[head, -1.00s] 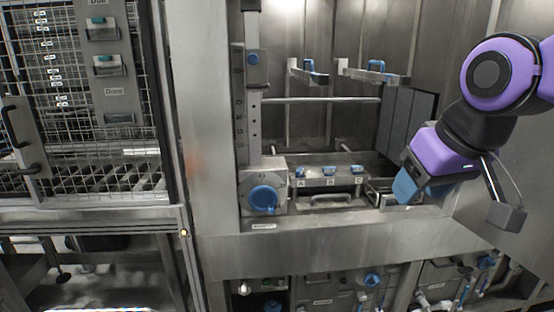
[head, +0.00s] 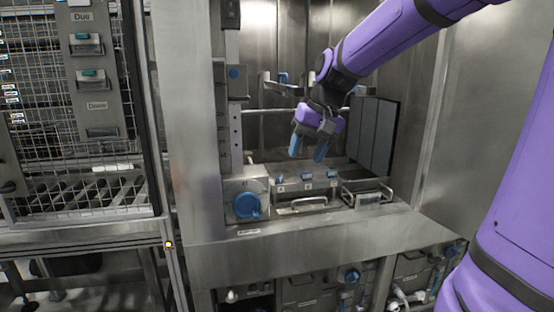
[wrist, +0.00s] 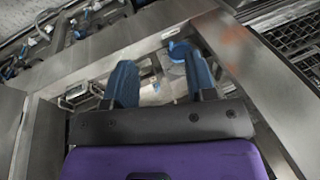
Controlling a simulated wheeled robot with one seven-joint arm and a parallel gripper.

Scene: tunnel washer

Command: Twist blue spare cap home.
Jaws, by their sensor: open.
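My gripper (head: 308,154) is open and empty in the head view, its two blue fingers pointing down above the metal box with the blue caps. It also shows in the wrist view (wrist: 162,82), fingers apart. Several small blue caps sit in a row on the box's top: a left one (head: 280,177), a middle one (head: 307,175) and a right one (head: 332,173), with small labels in front. I cannot tell which is the spare cap. A large round blue knob (head: 246,204) is on a metal housing to their left; it also shows in the wrist view (wrist: 180,48).
A metal handle (head: 303,204) is on the box front. A wire-framed tray (head: 366,196) stands to the right. A steel ledge (head: 320,240) runs in front. Brackets with blue handles (head: 282,80) are behind. A mesh cage (head: 60,120) stands at left.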

